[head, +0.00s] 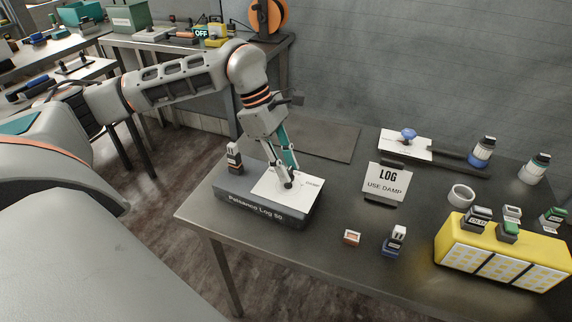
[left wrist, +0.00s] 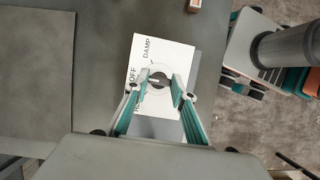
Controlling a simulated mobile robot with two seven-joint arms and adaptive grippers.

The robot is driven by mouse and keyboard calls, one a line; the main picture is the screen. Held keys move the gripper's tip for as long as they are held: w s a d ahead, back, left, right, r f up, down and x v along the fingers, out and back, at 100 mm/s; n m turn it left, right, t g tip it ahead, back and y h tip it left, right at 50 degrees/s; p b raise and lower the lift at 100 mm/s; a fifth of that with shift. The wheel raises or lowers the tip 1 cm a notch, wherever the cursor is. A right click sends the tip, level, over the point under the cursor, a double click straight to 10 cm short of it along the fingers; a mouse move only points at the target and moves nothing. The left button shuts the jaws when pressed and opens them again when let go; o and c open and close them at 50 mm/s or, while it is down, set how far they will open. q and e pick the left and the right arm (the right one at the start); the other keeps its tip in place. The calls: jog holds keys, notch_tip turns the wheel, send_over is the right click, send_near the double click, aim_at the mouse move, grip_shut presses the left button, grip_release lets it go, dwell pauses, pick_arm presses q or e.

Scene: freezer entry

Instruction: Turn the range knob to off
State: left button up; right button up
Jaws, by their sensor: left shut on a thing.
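The range knob (left wrist: 158,81) is a small dark round knob on a white plate (head: 270,187) on top of a dark grey box (head: 262,211). In the left wrist view the plate (left wrist: 150,52) carries the words OFF and DAMP; a third word is partly hidden by a finger. My left gripper (head: 285,181) reaches down from above, and its teal-backed fingers (left wrist: 160,88) are shut on the knob from both sides. In the head view the fingertips cover most of the knob. Which word the knob points to is too small to tell. My right gripper is not in view.
The box stands near the table's (head: 335,225) left front corner. To the right are a LOG card (head: 387,183), a white plate with a blue knob (head: 407,136), a white ring (head: 461,194) and a yellow case (head: 500,253).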

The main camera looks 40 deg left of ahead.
pick_arm(q)
jog(key=o, duration=1.1)
jog(key=shift+r, duration=0.1)
jog(key=v, duration=1.2)
